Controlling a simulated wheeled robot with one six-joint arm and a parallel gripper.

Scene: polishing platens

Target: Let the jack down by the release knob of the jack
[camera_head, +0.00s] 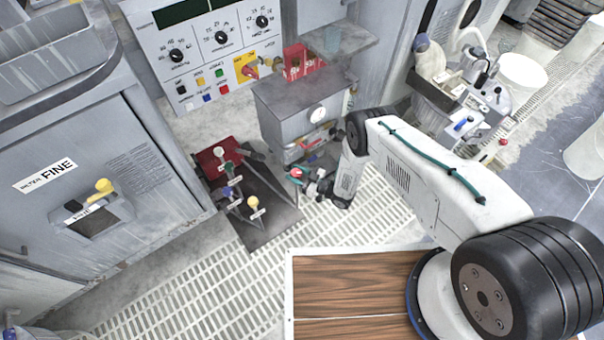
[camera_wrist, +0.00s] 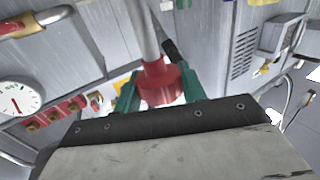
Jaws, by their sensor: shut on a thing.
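My gripper (camera_head: 306,180) is low over the floor grating, beside the grey cabinet. In the wrist view its green fingers (camera_wrist: 159,92) are shut around a round red knob (camera_wrist: 160,80), with a grey rod rising from it. A small red part, seemingly the same knob, shows at the gripper in the head view (camera_head: 296,173). The knob's underside is hidden by the gripper. Left of my gripper a dark plate (camera_head: 262,228) with a dark red block (camera_head: 215,158) carries several labelled small knobs on rods. I cannot tell from the pictures which parts belong to the jack.
The grey cabinet (camera_head: 285,105) with a round gauge (camera_head: 318,114) stands close behind my gripper. A control panel (camera_head: 205,45) is at the back. A grey machine marked FINE (camera_head: 90,150) fills the left. Free grating (camera_head: 200,275) lies in front.

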